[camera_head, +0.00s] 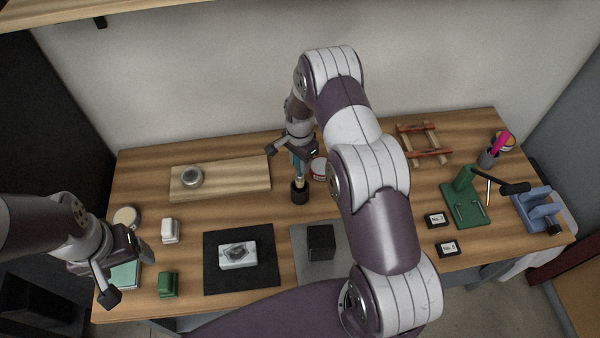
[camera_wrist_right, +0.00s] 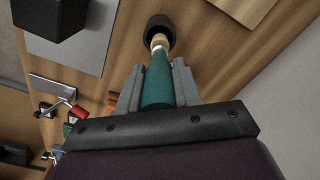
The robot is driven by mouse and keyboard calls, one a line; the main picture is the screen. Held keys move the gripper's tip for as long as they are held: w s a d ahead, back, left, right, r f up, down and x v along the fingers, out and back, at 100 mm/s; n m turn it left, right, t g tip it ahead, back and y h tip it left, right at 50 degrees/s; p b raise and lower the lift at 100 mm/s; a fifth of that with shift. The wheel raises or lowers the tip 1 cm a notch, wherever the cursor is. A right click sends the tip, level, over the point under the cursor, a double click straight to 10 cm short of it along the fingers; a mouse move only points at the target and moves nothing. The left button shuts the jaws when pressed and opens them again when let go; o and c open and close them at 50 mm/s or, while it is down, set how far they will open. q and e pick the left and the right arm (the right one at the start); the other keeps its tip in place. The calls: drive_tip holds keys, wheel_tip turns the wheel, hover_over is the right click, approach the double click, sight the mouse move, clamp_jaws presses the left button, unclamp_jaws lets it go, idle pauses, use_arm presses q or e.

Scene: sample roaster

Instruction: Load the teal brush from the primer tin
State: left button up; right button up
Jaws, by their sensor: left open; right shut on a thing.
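My right gripper (camera_head: 294,152) is shut on the teal brush (camera_head: 297,167), which points down. In the right wrist view the brush's teal handle (camera_wrist_right: 158,85) sits between the fingers (camera_wrist_right: 157,88). The brush's pale lower end meets the mouth of a black cup (camera_head: 300,193), also in the right wrist view (camera_wrist_right: 160,24); how deep it reaches is hidden. My left gripper (camera_head: 128,273) is open at the table's front left.
A black mat (camera_head: 240,280) holds a white block. A grey plate with a black block (camera_head: 321,241) lies nearer. A green press (camera_head: 465,202), reddish rack (camera_head: 424,144) and blue holder (camera_head: 538,209) stand right.

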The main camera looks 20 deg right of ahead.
wheel_tip(320, 180, up, 2)
drive_tip(key=shift+r, duration=0.1)
drive_tip(key=w+d+t+y+b, duration=0.1)
drive_tip(key=w+d+t+b, duration=0.1)
drive_tip(key=d+b, duration=1)
drive_tip(key=shift+w+r+t, duration=0.3)
drive_tip(key=shift+w+t, duration=0.1)
drive_tip(key=shift+t, duration=0.5)
wheel_tip(320, 180, down, 6)
drive_tip(key=b, duration=0.5)
drive_tip(key=shift+f+b, duration=0.55)
